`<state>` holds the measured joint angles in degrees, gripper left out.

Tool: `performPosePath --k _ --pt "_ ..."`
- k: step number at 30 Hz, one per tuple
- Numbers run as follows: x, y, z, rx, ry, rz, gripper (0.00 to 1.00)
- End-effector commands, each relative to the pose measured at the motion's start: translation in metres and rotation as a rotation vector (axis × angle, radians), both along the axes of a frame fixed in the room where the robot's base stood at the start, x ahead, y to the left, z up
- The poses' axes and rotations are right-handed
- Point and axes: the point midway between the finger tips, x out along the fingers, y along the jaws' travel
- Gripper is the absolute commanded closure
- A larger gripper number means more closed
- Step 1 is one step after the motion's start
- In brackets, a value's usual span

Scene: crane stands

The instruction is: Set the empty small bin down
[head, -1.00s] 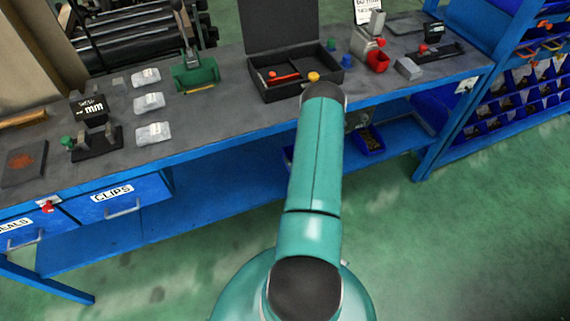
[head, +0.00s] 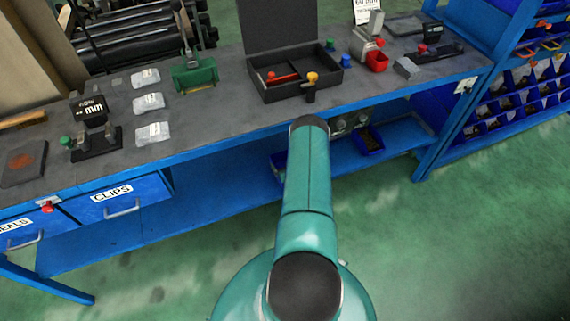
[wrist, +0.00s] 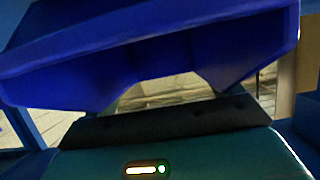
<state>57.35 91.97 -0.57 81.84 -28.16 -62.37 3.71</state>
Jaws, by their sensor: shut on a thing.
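The small bin (wrist: 150,45) is blue and fills the upper part of the wrist view, tilted in the picture. My gripper (wrist: 170,112) is shut on it; the fingertips are hard to make out in the dark. I cannot see the floor of the bin well enough to tell what is in it. In the head view my arm reaches down to the lower shelf and hides my gripper. A blue bin edge (head: 278,165) shows just left of my arm, low by the shelf; it looks like the held bin. I cannot tell whether it touches the shelf.
Another blue bin (head: 369,140) with dark contents stands on the lower shelf (head: 215,195) to the right of my arm, beside grey round parts (head: 345,124). The shelf left of my arm is clear. The workbench edge (head: 220,135) runs above it.

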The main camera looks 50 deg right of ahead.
Motion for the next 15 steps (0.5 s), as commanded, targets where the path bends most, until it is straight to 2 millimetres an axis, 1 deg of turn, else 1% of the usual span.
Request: performPosePath --k 5,6,7,15 --pt "0.0 -0.0003 -0.0028 -0.001 0.0 0.0 0.35" --pt "0.0 -0.0003 -0.0025 -0.001 -0.001 0.0 0.03" --pt "0.0 -0.0003 -0.0025 0.0 0.0 0.0 0.0" --pt "-0.0002 -0.0002 -0.0005 0.0 0.0 0.0 0.0"
